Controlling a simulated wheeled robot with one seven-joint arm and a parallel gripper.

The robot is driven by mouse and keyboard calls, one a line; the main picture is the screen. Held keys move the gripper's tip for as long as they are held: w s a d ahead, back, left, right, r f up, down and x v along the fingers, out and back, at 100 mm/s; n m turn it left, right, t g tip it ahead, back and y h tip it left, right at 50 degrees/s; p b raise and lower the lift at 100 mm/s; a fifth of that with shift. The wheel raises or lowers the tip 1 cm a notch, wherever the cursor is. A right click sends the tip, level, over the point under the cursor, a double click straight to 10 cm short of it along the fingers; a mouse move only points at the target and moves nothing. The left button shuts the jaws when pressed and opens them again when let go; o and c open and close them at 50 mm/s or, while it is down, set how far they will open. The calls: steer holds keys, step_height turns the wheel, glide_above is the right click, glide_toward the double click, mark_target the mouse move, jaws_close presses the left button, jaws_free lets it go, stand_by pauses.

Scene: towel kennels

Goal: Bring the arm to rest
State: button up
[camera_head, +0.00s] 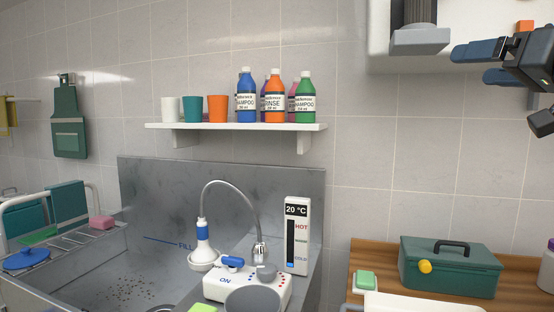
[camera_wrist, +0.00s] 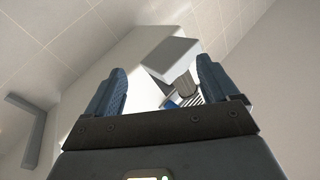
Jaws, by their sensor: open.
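My gripper (camera_head: 470,64) is at the upper right of the head view, high up in front of a white wall-mounted unit. Its blue fingers are spread apart with nothing between them. In the wrist view my gripper (camera_wrist: 160,85) also shows open, with a finger at each side. Beyond the fingers is a grey block-shaped fixture (camera_wrist: 170,60) on the white unit. The same grey fixture (camera_head: 420,40) shows left of my gripper in the head view. I cannot tell the exact gap between the fingers and the fixture.
A steel washing tub (camera_head: 222,180) with a tap and sprayer stands at lower left. A white shelf (camera_head: 235,127) holds cups and several bottles. A green toolbox (camera_head: 450,268) sits on the wooden counter (camera_head: 380,254) at lower right. The wall between shelf and gripper is clear.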

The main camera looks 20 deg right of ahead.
step_height(320, 180, down, 11)
steer(key=w+a+m, duration=0.2)
steer(key=w, duration=0.1)
steer(key=s+a+f+m+g+h, duration=0.1)
steer(key=s+a+f, duration=0.25)
steer(key=f, duration=0.55)
steer(key=s+a+f+h, duration=0.15)
steer(key=a+f, duration=0.25)
steer(key=f, duration=0.5)
steer(key=s+a+f+m+g, duration=0.1)
steer(key=s+a+f, duration=0.2)
steer(key=f, duration=0.7)
steer(key=s+a+f+n+g, duration=0.1)
steer(key=s+a+f, duration=0.35)
steer(key=s, duration=0.25)
steer(key=s+a+f+n, duration=0.1)
steer(key=s+a+f, duration=0.2)
steer(key=s+f, duration=0.3)
steer(key=s+a+n+y, duration=0.1)
steer(key=s+a+n, duration=0.1)
steer(key=s, duration=0.7)
steer(key=s+a+n+g+y, duration=0.1)
steer(key=s+n, duration=0.2)
steer(key=s, duration=0.7)
steer(key=shift+a+r+g, duration=0.3)
steer(key=shift+a+r, duration=0.05)
steer(key=shift+a, duration=0.05)
